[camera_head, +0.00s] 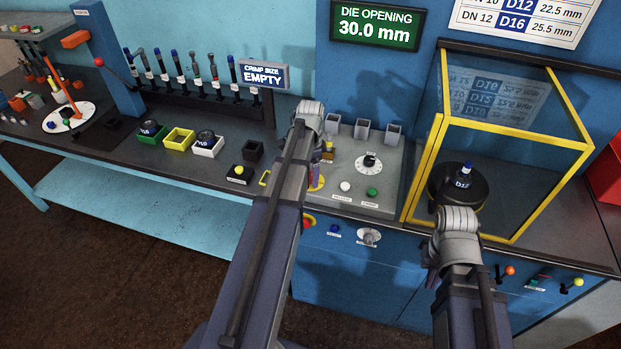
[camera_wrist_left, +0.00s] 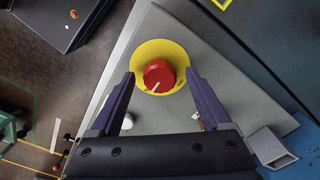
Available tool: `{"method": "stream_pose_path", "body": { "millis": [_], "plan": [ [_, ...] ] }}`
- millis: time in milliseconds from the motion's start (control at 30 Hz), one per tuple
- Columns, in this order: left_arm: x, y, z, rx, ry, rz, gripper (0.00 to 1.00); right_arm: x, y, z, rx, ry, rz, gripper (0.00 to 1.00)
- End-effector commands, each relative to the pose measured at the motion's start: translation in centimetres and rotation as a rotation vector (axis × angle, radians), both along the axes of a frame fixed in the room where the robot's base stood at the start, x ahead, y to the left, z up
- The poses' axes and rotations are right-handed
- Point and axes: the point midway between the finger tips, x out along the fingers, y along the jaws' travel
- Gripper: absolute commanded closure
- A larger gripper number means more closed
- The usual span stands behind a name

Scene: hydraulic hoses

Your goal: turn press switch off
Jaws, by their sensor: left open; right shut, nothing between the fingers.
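A red round switch knob (camera_wrist_left: 158,75) on a yellow disc (camera_wrist_left: 147,88) shows in the left wrist view. Its pale mark points down and left. In the head view a yellow strip of the disc (camera_head: 317,183) shows on the grey control panel; my left arm hides most of the switch. My left gripper (camera_wrist_left: 160,82) is open, with its purple fingers on either side of the knob. I cannot tell whether they touch it. My right gripper (camera_head: 432,278) is shut and empty in front of the glass press guard.
The yellow-framed glass guard (camera_head: 578,150) covers a black D12 die (camera_head: 450,199). The panel also has a black dial (camera_head: 370,163), a white button (camera_head: 345,186) and a green button (camera_head: 372,192). The display (camera_head: 376,26) reads 30.0 mm. Small bins (camera_head: 179,138) stand left of my left arm.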

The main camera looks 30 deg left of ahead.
Motion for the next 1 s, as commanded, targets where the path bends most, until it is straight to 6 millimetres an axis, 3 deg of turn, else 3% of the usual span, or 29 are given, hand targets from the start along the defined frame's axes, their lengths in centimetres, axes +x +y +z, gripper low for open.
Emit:
{"method": "stream_pose_path", "body": {
  "millis": [267,1000],
  "plan": [
    [0.0,0.0,-0.07,0.0,0.0,0.0,0.2,0.0,0.0,-0.07,0.0,0.0,0.0,1.0],
    [0.0,0.0,-0.08,0.0,0.0,0.0,1.0,-0.01,0.0,-0.08,0.0,0.0,0.0,1.0]
  ]
}}
